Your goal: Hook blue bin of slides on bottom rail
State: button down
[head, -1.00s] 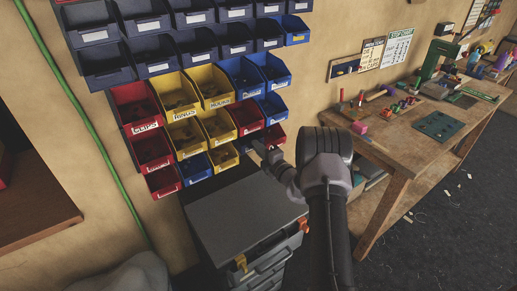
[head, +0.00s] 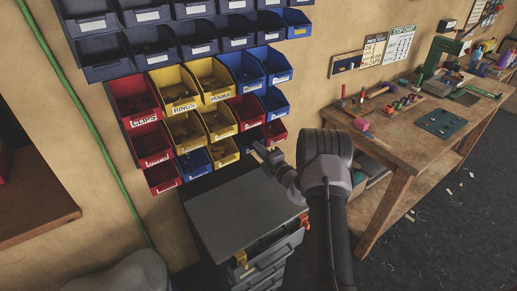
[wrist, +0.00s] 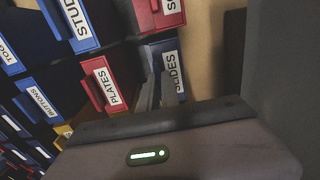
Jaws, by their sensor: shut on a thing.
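The slides bin (wrist: 172,68), dark blue with a white SLIDES label, is close in front of my gripper in the wrist view, at the lower right end of the bin rack. Its dark blue body (head: 250,138) shows only in part in the head view, beside a red bin and a yellow one. My gripper (head: 261,150) is shut on the slides bin. I cannot tell whether the bin's back lip sits on the bottom rail, which is hidden.
A grey drawer cabinet (head: 235,215) stands below the rack. A wooden workbench (head: 400,160) is at the right, with floor in front.

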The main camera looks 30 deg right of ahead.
jog(key=c, duration=1.5)
grip_release()
